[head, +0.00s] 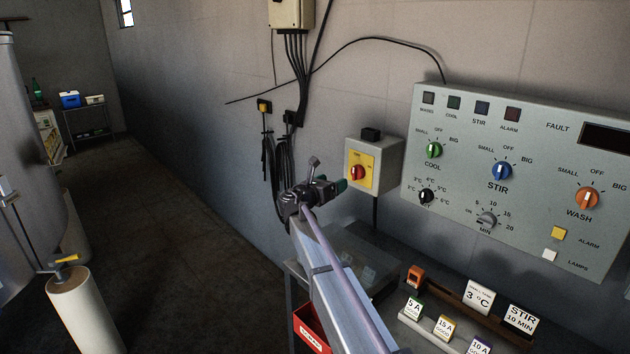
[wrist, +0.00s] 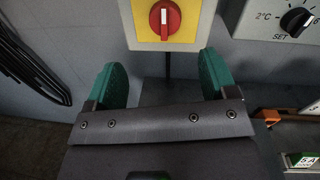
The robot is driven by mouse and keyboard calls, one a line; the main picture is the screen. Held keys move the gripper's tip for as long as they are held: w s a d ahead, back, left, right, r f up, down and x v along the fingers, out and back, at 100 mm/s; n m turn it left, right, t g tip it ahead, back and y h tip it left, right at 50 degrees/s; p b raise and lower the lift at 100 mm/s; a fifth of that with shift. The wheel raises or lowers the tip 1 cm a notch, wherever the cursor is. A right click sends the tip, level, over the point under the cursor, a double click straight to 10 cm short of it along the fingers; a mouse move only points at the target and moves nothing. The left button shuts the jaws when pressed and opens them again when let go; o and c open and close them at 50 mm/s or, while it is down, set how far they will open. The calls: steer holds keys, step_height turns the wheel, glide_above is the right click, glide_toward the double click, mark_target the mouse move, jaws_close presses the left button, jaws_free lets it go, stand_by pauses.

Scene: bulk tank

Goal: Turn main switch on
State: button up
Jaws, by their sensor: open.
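The main switch (head: 358,172) is a red rotary knob on a yellow plate, on the front of a grey wall box (head: 388,158). In the wrist view the red knob (wrist: 165,18) is at the top centre, with its white-marked handle pointing straight up and down. My gripper (head: 340,186) is close in front of the box, at the lower left of the knob in the head view. In the wrist view its two green fingers (wrist: 163,82) are spread apart with nothing between them. The knob lies beyond the fingertips, and they do not appear to touch it.
A control panel (head: 520,215) with green, blue, orange and black knobs is right of the box. Below it, a bench holds labelled cards (head: 480,295) and an orange item (head: 415,277). Black cables (head: 283,150) hang left of the box.

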mark_target(354, 173)
steer(key=shift+n, duration=0.4)
steer(key=x, duration=1.1)
steer(key=shift+d+f, duration=0.1)
steer(key=shift+d, duration=0.3)
steer(key=shift+s, duration=0.1)
steer(key=c, duration=0.9)
